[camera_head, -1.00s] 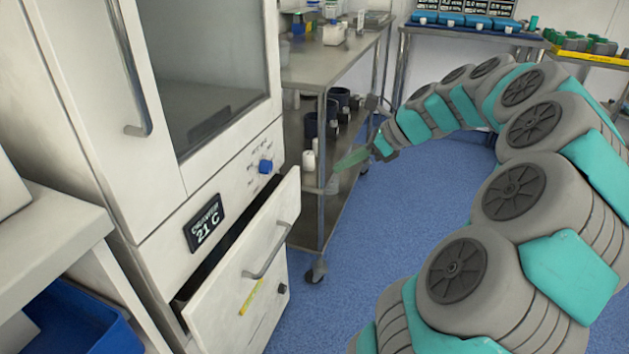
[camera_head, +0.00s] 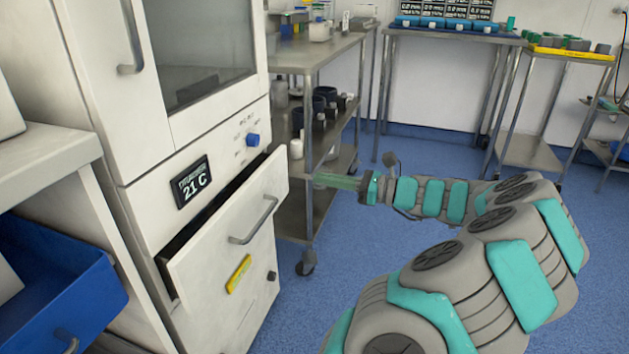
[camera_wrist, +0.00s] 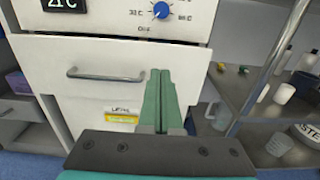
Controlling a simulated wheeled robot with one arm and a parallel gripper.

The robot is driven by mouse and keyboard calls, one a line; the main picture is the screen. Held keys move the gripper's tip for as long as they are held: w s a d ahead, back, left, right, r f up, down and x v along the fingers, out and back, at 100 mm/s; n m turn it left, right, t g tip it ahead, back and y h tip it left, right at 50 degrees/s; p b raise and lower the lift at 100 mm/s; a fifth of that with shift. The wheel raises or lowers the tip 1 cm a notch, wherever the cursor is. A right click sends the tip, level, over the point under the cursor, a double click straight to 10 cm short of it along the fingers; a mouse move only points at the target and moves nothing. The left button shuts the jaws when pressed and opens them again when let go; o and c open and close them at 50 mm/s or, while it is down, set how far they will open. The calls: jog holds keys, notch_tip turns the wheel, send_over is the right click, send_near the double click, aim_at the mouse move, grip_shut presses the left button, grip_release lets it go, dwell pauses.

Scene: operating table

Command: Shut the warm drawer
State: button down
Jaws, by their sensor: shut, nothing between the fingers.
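The warm drawer (camera_head: 222,243) stands partly open at the bottom of the white cabinet. A dark gap shows behind its top edge. Its front has a bar handle (camera_head: 256,222) and a yellow label (camera_head: 239,274). My gripper (camera_head: 322,181) is shut and empty, to the right of the drawer front and apart from it in the head view. In the wrist view the drawer front (camera_wrist: 105,95) lies ahead, and my green fingers (camera_wrist: 159,80) point at its right part, right of the handle (camera_wrist: 105,76). Whether the tips touch it cannot be told there.
A "21 C" display (camera_head: 192,182) and a blue knob (camera_head: 252,140) are on the cabinet above the drawer. A steel shelf trolley (camera_head: 308,80) with cups and bottles stands close behind my gripper. A blue bin (camera_head: 60,290) is at the left. Blue floor is clear on the right.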

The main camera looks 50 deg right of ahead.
aim_at(268, 167)
jog(key=x, duration=1.1)
jog(key=shift+w+b, duration=0.25)
jog(key=shift+b, duration=0.05)
jog(key=shift+w+a+r, duration=0.1)
jog(key=p+x, duration=0.3)
jog(key=x, duration=0.1)
jog(key=shift+r, duration=0.15)
jog(key=shift+w+a, duration=0.1)
jog(key=shift+w, duration=0.15)
jog(key=shift+p, duration=0.35)
